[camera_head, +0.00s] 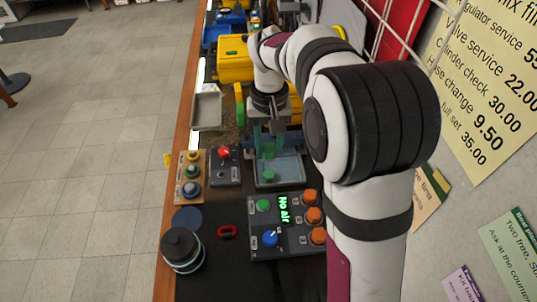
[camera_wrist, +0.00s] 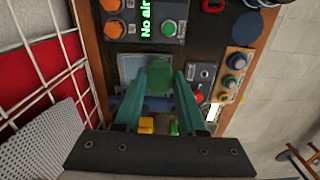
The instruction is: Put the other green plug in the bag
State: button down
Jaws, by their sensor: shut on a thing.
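My gripper (camera_head: 268,143) points down, its teal fingers shut on a green plug (camera_head: 268,151). In the wrist view the plug (camera_wrist: 159,78) sits between the fingertips of my gripper (camera_wrist: 159,85). The pale, clear-looking bag (camera_head: 289,170) lies on the dark bench, and the held plug is over its far part in the head view. Another green piece (camera_head: 268,175) shows within the bag's outline, nearer the control box. The bag (camera_wrist: 128,66) also shows in the wrist view, partly hidden by the plug and fingers. I cannot tell whether the held plug touches the bag.
A dark control box (camera_head: 285,245) with a "No air" display and orange knobs stands close in front of the bag. A grey box with a red button (camera_head: 224,153) and a wooden button board (camera_head: 179,178) stand left. A grey tray (camera_head: 207,110) and yellow case (camera_head: 233,65) lie behind.

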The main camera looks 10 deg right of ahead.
jog(key=shift+r, duration=0.85)
jog(key=d+f, duration=0.4)
jog(key=d, duration=0.4)
jog(key=d+f, duration=0.5)
jog(key=d, duration=0.4)
send_over(291, 177)
jog(key=shift+n, duration=0.3)
notch_tip(291, 177, down, 7)
jog(key=shift+s+d+r, duration=0.1)
jog(key=shift+s+d, duration=0.05)
notch_tip(291, 177, down, 4)
jog(key=c, duration=0.8)
grip_release()
jog(key=shift+o, duration=0.2)
